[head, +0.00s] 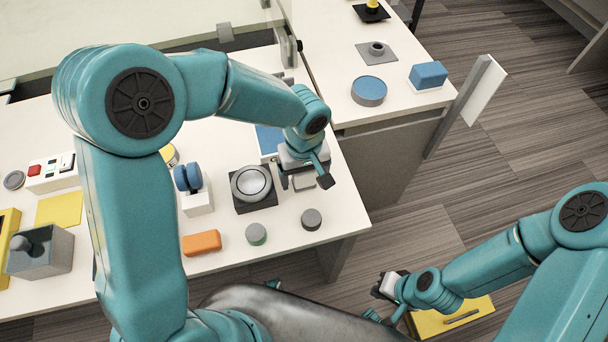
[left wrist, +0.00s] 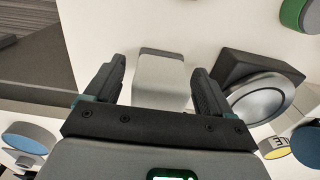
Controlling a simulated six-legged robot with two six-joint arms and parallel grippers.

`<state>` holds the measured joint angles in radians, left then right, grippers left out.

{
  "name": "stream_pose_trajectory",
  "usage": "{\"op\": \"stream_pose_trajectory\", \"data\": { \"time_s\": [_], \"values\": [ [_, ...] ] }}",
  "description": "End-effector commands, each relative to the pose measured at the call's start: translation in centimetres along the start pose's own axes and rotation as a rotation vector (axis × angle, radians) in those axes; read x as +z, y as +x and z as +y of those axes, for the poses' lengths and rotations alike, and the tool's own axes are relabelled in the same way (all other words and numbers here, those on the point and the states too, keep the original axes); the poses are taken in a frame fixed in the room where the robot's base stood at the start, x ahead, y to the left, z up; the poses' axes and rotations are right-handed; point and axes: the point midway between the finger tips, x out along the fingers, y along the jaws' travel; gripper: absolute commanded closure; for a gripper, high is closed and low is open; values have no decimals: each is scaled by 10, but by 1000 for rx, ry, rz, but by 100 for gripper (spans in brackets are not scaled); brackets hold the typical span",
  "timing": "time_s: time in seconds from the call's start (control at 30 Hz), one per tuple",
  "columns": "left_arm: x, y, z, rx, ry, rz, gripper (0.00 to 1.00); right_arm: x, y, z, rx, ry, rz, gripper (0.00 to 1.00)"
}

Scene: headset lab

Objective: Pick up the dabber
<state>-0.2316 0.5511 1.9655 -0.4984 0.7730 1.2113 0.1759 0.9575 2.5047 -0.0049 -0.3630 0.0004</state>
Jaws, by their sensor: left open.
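A small grey block with a pale end (left wrist: 160,82) lies between the fingers of my left gripper (left wrist: 158,68) in the left wrist view; it may be the dabber, but I cannot be sure. Gaps show between it and both fingers. In the head view its grey top (head: 303,182) shows near the right edge of the white table, partly hidden by my left gripper (head: 304,178). The left gripper is open and low over the table. My right gripper (head: 385,287) is away from the table, at lower right; its jaws are unclear.
A round lens on a black base (head: 252,187) stands close to the left gripper. Green (head: 256,234) and grey (head: 311,219) round pieces and an orange block (head: 201,242) lie nearer. A grey box with a knobbed piece (head: 40,252) stands far left.

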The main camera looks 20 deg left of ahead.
Motion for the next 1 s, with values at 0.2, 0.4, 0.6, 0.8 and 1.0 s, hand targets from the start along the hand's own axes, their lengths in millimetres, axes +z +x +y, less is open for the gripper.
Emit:
{"op": "stream_pose_trajectory", "data": {
  "time_s": [0.2,0.4,0.6,0.8,1.0],
  "values": [
    [0,0,0,0,0,0,72,0,0,0,0,0,0,100],
    [0,0,0,0,0,0,72,0,0,0,0,0,0,100],
    [0,-7,0,2,-1,1,72,0,-1,0,0,0,0,100],
    [0,-38,1,5,-1,4,72,0,-5,-2,0,0,0,100],
    [-1,-100,1,7,0,5,72,0,-13,-5,0,0,0,100]
  ]
}}
